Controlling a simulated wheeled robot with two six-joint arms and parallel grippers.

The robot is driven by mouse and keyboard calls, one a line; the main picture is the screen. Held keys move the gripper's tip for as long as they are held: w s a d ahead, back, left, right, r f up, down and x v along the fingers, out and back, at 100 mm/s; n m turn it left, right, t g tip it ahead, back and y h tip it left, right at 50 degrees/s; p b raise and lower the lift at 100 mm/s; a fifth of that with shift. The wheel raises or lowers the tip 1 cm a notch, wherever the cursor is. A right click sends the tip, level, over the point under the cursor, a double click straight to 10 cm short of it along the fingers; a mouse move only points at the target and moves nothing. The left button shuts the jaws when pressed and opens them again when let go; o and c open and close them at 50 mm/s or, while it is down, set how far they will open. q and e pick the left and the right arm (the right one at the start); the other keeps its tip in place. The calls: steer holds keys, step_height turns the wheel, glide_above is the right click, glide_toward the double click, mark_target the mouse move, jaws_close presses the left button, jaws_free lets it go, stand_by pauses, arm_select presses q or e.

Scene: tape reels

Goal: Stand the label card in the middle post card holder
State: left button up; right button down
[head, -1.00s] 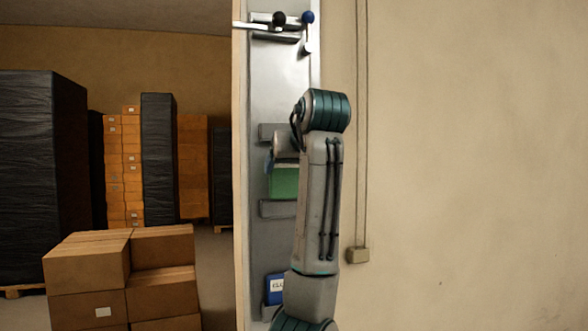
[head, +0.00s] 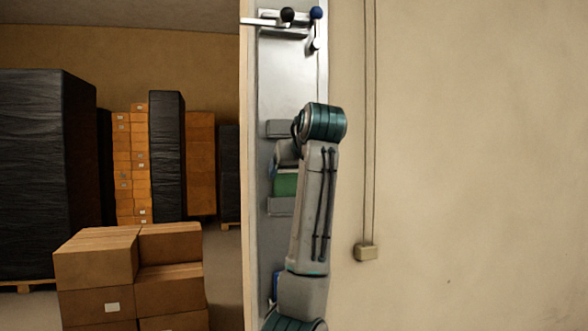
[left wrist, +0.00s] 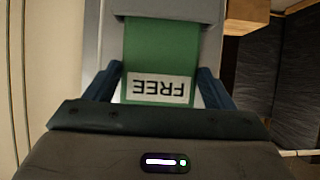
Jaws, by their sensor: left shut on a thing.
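The green label card (left wrist: 160,50) with an upside-down FREE label fills the middle of the left wrist view. My left gripper (left wrist: 158,88) is shut on it, with a blue finger at each side. The card's far end meets a grey holder lip (left wrist: 172,12); I cannot tell if it is inside. In the head view the green card (head: 285,186) is just above the lower grey holder (head: 280,206) on the metal post (head: 285,80). Another grey holder (head: 278,128) is above it. My left arm hides the right part of card and holders. My right gripper is out of view.
A blue card (head: 274,286) lower on the post is mostly hidden by my arm. Levers with black and blue knobs (head: 316,12) are at the top. A wall box (head: 367,252) is at right; stacked cartons (head: 95,262) stand at left.

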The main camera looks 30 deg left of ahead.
arm_select(q)
steer(key=shift+f, duration=0.15)
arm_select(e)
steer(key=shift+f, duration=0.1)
arm_select(q)
steer(key=o, duration=1)
steer(key=shift+s+d+r+b, duration=0.25)
steer(key=shift+s+d+b, duration=0.1)
steer(key=shift+s+d, duration=0.05)
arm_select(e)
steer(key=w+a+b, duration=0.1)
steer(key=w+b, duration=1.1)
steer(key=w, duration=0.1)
arm_select(q)
steer(key=shift+b+v, duration=1.65)
steer(key=shift+v, duration=3.15)
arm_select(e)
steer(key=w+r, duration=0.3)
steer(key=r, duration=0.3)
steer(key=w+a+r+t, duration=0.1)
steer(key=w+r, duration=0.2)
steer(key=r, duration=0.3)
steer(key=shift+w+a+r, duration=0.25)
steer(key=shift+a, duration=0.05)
